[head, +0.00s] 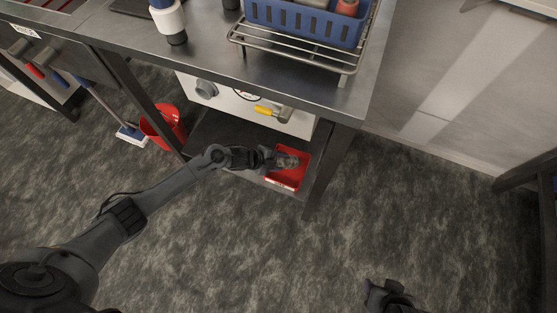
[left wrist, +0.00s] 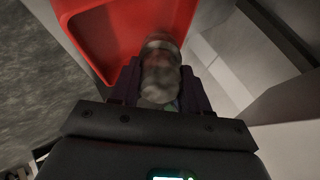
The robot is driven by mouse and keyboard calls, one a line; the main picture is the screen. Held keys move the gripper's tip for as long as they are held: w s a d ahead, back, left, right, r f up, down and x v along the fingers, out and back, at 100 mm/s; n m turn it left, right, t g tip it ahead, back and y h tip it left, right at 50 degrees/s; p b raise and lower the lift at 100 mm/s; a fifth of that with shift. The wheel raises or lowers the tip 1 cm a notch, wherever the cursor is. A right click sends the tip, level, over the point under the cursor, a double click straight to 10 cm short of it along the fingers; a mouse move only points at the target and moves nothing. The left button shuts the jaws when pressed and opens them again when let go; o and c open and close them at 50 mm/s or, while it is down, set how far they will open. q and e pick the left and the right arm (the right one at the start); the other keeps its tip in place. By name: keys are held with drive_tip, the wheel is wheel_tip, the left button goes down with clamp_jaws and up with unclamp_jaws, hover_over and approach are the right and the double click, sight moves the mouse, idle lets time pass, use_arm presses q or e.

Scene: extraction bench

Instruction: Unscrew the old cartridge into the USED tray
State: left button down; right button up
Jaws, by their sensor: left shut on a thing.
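The old cartridge is a greyish, blurred cylinder (left wrist: 160,68) between the fingers of my left gripper (left wrist: 158,92) in the left wrist view. The gripper is shut on it. In the head view the left gripper (head: 268,158) reaches in under the bench, and the cartridge (head: 287,161) shows over the red tray (head: 285,181). The red tray (left wrist: 115,62) also lies beyond the cartridge in the left wrist view. I cannot tell whether the cartridge touches the tray. No lettering on the tray is readable. Part of my right arm shows at the bottom right; its fingertips are not clear.
The tray stands on the bench's lower shelf (head: 225,133), beside a bench leg (head: 324,170). A white panel (head: 232,103) with a yellow-handled valve (head: 268,111) is above. A red bucket (head: 165,125) stands left. The floor in front is clear.

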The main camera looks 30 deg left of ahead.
use_arm(q)
drive_tip(key=shift+f+b, duration=0.3)
drive_tip(key=shift+f, duration=0.15)
drive_tip(key=shift+c, duration=2.3)
unclamp_jaws()
drive_tip(key=p+v, duration=0.6)
drive_tip(key=v, duration=0.4)
drive_tip(key=shift+s+a+r, duration=0.15)
drive_tip(key=shift+a+r, duration=0.05)
drive_tip(key=shift+r, duration=0.1)
